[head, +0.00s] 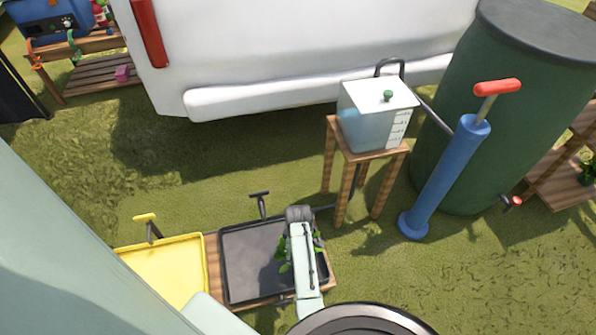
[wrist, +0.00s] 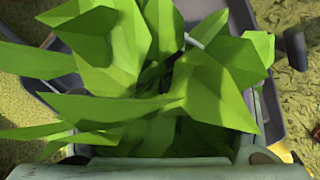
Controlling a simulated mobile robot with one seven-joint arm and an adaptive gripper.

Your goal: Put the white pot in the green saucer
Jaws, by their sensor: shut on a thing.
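A leafy green plant (wrist: 160,85) fills most of the wrist view, between the sides of my gripper (wrist: 172,48). My gripper is shut on the potted plant, but the leaves hide its pot and the pot's colour. In the head view, leaves (head: 284,252) show on both sides of my arm, over the dark grey tray (head: 245,262). I cannot tell whether the pot touches the tray. I cannot make out the green saucer in either view.
A yellow tray (head: 165,272) lies left of the grey one. Behind on the right are a water tank (head: 372,115) on a wooden stand (head: 352,160), a blue pump (head: 447,180) and a green barrel (head: 520,95). Open grass (head: 160,185) lies behind the trays.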

